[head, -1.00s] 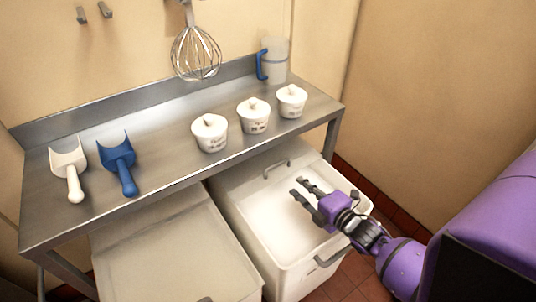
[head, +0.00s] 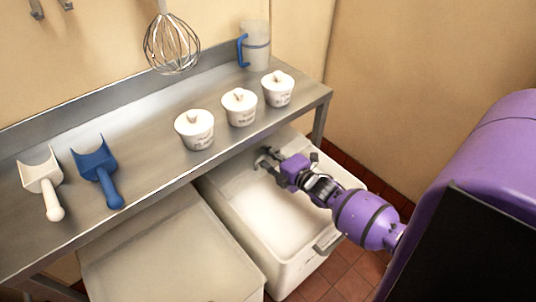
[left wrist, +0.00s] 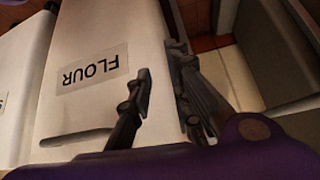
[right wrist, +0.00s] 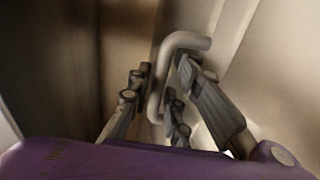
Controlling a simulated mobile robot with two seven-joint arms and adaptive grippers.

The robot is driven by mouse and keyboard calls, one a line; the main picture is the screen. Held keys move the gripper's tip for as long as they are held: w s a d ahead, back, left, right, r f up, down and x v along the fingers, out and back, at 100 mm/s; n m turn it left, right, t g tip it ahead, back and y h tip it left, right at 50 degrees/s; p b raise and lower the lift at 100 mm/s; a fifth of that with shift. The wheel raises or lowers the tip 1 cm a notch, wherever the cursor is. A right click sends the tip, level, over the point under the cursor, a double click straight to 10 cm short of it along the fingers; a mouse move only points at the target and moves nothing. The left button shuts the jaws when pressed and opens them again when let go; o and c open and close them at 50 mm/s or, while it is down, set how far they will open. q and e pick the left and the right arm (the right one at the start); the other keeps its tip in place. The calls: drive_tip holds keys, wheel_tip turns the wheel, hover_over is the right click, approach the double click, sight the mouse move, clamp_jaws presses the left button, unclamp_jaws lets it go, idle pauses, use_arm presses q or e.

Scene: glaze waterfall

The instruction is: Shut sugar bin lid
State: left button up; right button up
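The right-hand bin (head: 292,268) under the table stands open at the front, with white contents (head: 275,215) in view; I take it as the sugar bin. Its own label does not show. A bent lid handle (right wrist: 186,42) lies between the fingers of my right gripper (right wrist: 165,80), which look apart around it; firm contact cannot be told. In the head view my right gripper (head: 287,160) is at the bin's back, under the table edge, and covers the handle. My left gripper (left wrist: 160,65) is open and empty, above a bin labelled FLOUR (left wrist: 92,75).
The steel table (head: 140,145) overhangs the back of both bins. On it stand three white tubs (head: 195,130), two scoops (head: 97,172) and a jug (head: 256,45). A whisk (head: 172,45) hangs above. The left bin's pale top (head: 165,245) is beside the open bin.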

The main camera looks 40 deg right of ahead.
use_arm(q)
drive_tip(key=shift+w+r, duration=0.15)
use_arm(e)
drive_tip(key=shift+c, duration=0.2)
clamp_jaws()
use_arm(q)
drive_tip(key=shift+s, duration=0.2)
